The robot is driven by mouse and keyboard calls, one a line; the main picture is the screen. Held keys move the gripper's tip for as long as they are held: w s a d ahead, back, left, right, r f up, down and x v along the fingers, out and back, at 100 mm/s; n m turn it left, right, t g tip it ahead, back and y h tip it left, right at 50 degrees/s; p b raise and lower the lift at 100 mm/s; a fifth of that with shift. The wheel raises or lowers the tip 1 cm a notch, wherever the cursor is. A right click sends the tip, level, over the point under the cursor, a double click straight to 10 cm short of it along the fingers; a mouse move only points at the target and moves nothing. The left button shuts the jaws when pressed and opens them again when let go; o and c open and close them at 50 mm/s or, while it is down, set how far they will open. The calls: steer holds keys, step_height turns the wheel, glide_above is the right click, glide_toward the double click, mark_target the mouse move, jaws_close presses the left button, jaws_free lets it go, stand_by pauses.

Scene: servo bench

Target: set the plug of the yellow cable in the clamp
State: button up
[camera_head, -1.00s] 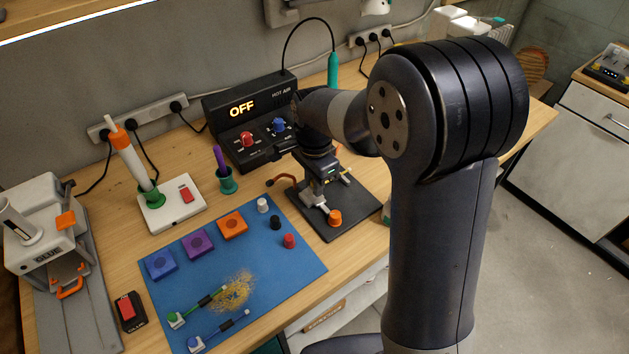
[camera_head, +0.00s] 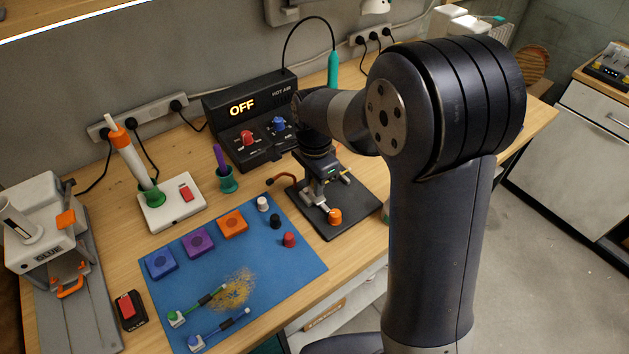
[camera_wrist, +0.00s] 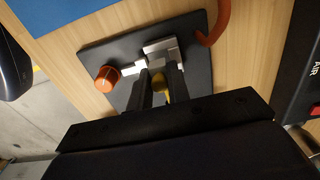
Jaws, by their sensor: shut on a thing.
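My gripper (camera_head: 322,190) is low over the black base plate (camera_head: 357,205), at the clamp. In the wrist view its two fingers (camera_wrist: 160,88) are shut on a yellow piece (camera_wrist: 158,82), seemingly the yellow cable's plug. Most of it is hidden between the fingers. The clamp's light metal block (camera_wrist: 160,48) lies just beyond the fingertips. Its orange knob (camera_wrist: 107,78) stands to the left, and the knob also shows in the head view (camera_head: 334,216). I cannot tell whether the plug sits between the clamp's jaws.
A blue mat (camera_head: 285,275) left of the clamp holds a green cable (camera_head: 205,302), a blue cable (camera_head: 220,328), coloured blocks and small caps. A curved orange-brown arm (camera_head: 282,180) is beside the plate. The hot-air station (camera_head: 245,130), reading OFF, stands behind.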

steer(key=shift+f+b, duration=0.3)
steer(key=shift+f, duration=0.25)
steer(key=shift+s+d+f, duration=0.1)
steer(key=shift+s+f, duration=0.15)
steer(key=shift+f, duration=0.15)
stand_by(1.0)
steer(key=o, duration=0.8)
steer(key=shift+s, duration=0.1)
